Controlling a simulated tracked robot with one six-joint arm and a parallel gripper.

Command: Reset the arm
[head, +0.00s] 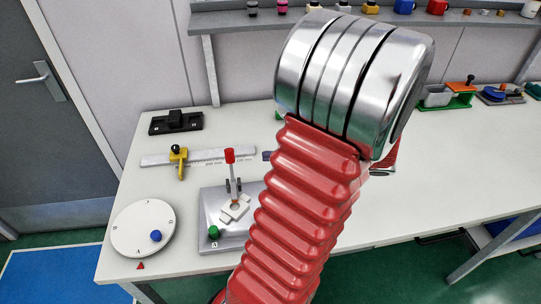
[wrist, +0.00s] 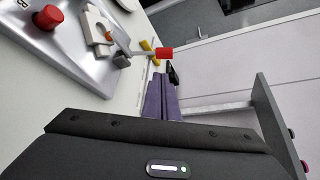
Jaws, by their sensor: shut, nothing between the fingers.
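My arm, a red ribbed sleeve with a chrome joint, rises through the middle of the head view and bends over the white table (head: 430,170). Beyond the fingertips are a red-tipped lever (wrist: 165,53) and a grey metal plate (wrist: 75,68) with a red button (wrist: 47,18). I cannot tell the exact gap between fingers and lever.
A white dial (head: 130,222) with a blue knob, a ruler (head: 220,154) with a yellow slider (head: 178,165) and a black block (head: 176,123) stand on the left of the table. A shelf (head: 235,20) runs along the wall. Several items stand at the far right.

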